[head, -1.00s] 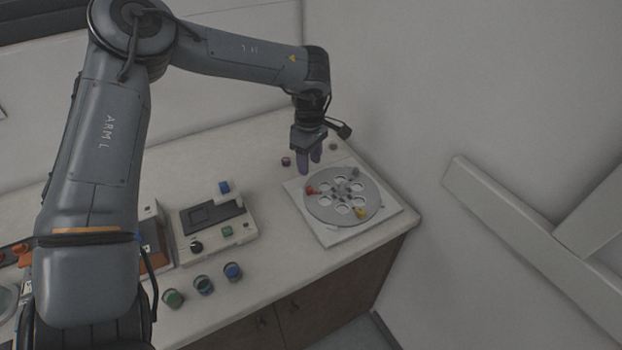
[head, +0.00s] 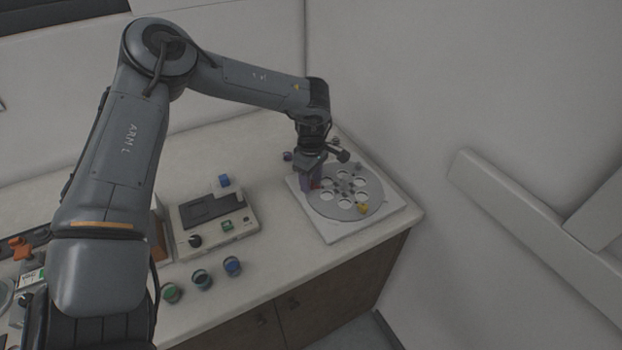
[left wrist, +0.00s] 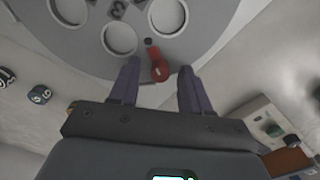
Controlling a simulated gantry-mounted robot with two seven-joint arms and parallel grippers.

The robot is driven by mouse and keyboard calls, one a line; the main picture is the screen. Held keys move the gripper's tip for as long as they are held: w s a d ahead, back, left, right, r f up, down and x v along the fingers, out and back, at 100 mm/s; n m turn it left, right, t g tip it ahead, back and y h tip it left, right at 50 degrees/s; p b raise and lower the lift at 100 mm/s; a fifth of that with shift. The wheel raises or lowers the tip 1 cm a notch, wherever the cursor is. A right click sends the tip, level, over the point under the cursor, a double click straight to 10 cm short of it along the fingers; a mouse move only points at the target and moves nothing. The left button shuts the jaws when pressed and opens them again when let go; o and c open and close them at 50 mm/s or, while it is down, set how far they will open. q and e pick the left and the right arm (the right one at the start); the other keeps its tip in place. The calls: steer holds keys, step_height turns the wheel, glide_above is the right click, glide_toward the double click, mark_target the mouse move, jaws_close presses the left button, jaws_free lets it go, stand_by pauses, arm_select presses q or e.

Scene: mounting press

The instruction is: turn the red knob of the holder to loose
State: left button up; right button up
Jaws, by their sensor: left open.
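The holder (head: 375,187) is a grey round plate with several round holes on a white square base (head: 345,234) at the counter's right end. Its red knob (head: 315,184) is at the plate's left edge, mostly hidden by my left gripper (head: 308,188) in the head view. In the left wrist view the red knob (left wrist: 160,70) lies between the two purple fingers of my left gripper (left wrist: 158,82), with a gap on each side. The left gripper is open and points down at the knob. My right gripper is not in view.
A beige device (head: 215,220) with a dark top stands left of the holder. Several small jars with coloured lids, including a blue one (head: 232,266), stand near the front edge. The wall (head: 400,80) is close behind and right of the holder.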

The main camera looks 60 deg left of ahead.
arm_select(q)
jaws_close()
steer(key=shift+n, duration=0.3)
